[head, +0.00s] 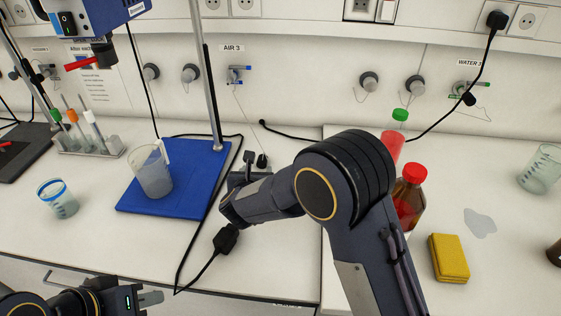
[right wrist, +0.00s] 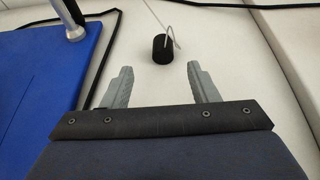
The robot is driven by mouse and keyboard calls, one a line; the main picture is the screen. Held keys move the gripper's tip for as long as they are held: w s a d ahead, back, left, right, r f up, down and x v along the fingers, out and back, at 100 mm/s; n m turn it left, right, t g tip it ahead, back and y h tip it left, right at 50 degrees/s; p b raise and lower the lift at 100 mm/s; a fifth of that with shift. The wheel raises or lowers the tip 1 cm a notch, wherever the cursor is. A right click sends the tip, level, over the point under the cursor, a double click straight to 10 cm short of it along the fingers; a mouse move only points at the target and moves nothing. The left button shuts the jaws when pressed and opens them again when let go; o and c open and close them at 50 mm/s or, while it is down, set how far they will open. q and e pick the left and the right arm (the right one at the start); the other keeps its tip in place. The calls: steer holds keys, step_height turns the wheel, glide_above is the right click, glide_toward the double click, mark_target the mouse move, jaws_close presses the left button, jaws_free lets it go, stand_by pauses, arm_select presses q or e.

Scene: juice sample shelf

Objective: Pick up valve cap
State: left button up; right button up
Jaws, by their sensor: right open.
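The valve cap (right wrist: 161,48) is a small black cylinder on the white bench, with a thin cord rising from its top. It also shows in the head view (head: 262,161), below the AIR 3 valve (head: 238,74). My right gripper (right wrist: 157,77) is open and empty. Its two grey fingers point at the cap, which stands just beyond the fingertips and between their lines, not between the fingers. In the head view the right gripper (head: 250,166) is partly hidden by its own arm. My left gripper (head: 151,298) is low at the left, away from the cap; its opening is unclear.
A blue stand base (head: 190,208) with a metal rod (head: 211,100) and beaker (head: 151,170) is left of my right gripper. A black cable (head: 186,245) runs alongside. Red-capped (head: 411,190) and green-capped (head: 393,140) bottles stand right, partly behind my arm.

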mark_target(261, 163)
steer(key=shift+f+m+h, duration=0.3)
steer(key=shift+w+d+f, duration=0.15)
steer(key=shift+w, duration=0.05)
steer(key=p+x, duration=0.1)
steer(key=x, duration=0.2)
steer(key=p+x, duration=0.2)
steer(key=x, duration=0.1)
steer(key=shift+w, duration=0.35)
steer(key=shift+w+d+f, duration=0.1)
steer(key=shift+w, duration=0.2)
steer(key=shift+c, duration=0.3)
steer(key=c, duration=1.1)
steer(key=shift+o, duration=0.2)
